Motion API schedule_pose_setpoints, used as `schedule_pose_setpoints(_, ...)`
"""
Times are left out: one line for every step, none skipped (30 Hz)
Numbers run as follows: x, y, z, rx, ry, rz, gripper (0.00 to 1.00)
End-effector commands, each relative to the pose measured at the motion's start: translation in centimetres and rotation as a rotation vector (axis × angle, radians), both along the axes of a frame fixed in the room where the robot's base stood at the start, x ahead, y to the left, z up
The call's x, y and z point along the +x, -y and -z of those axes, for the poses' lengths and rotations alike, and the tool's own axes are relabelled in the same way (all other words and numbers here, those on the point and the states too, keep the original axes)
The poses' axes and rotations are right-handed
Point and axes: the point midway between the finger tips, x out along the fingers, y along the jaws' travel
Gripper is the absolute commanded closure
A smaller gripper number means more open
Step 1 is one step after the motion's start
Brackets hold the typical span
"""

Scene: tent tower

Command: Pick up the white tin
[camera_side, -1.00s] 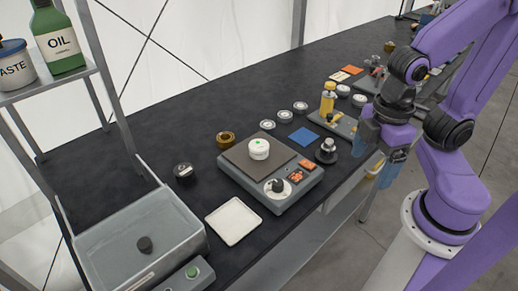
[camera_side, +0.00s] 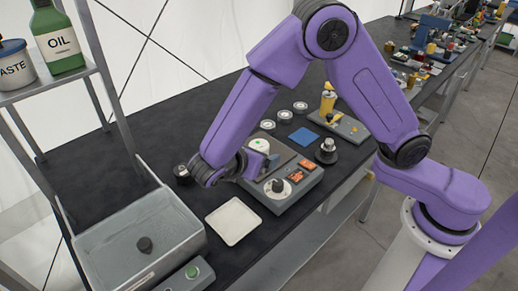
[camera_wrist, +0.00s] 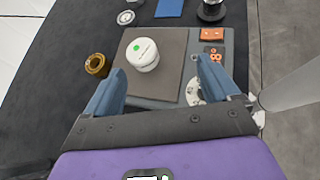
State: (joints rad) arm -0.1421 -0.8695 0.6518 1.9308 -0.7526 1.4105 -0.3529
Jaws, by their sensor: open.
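The white tin (camera_wrist: 142,54) is a short round tin with a green dot on its lid. It sits on the dark plate of the grey device (camera_wrist: 166,97). In the wrist view it lies ahead of my gripper (camera_wrist: 161,80), between the lines of the two blue fingers and nearer the left one. The fingers are apart, with nothing between them. In the side view my arm covers much of the plate, and a white bit of the tin (camera_side: 260,145) shows beside my wrist.
A brass ring-shaped part (camera_wrist: 97,65) stands left of the device. A white square tray (camera_side: 233,221) and a grey basin (camera_side: 140,245) lie nearer the camera. A blue square (camera_side: 305,137), white-topped tins (camera_side: 300,107) and a dark knobbed piece (camera_side: 326,150) stand beyond the device.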

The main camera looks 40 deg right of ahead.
Motion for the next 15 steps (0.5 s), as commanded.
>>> schedule_pose_setpoints(0.5,-0.7,0.5,-0.048,-0.007,-0.022,0.11)
schedule_pose_setpoints(0.9,-1.0,0.7,-0.073,-0.009,-0.035,0.11)
schedule_pose_setpoints(1.2,-1.4,0.9,-0.101,-0.011,-0.048,0.11)
schedule_pose_setpoints(1.4,-1.6,1.0,-0.119,-0.012,-0.057,0.11)
schedule_pose_setpoints(1.6,-1.8,1.2,-0.132,-0.014,-0.064,0.11)
schedule_pose_setpoints(1.8,-2.0,1.3,-0.148,-0.014,-0.072,0.11)
schedule_pose_setpoints(1.9,-2.1,1.3,-0.157,-0.015,-0.076,0.11)
schedule_pose_setpoints(2.0,-2.1,1.4,-0.163,-0.016,-0.078,0.11)
schedule_pose_setpoints(2.1,-2.0,1.5,-0.170,-0.016,-0.080,0.11)
schedule_pose_setpoints(2.3,-1.8,1.6,-0.172,-0.016,-0.082,0.11)
schedule_pose_setpoints(2.4,-1.5,1.7,-0.173,-0.016,-0.082,0.11)
schedule_pose_setpoints(2.6,-1.1,1.9,-0.173,-0.016,-0.081,0.11)
schedule_pose_setpoints(2.7,-0.6,2.1,-0.173,-0.017,-0.080,0.11)
schedule_pose_setpoints(2.9,-0.2,2.3,-0.174,-0.019,-0.079,0.11)
schedule_pose_setpoints(3.1,0.4,2.5,-0.174,-0.018,-0.080,0.11)
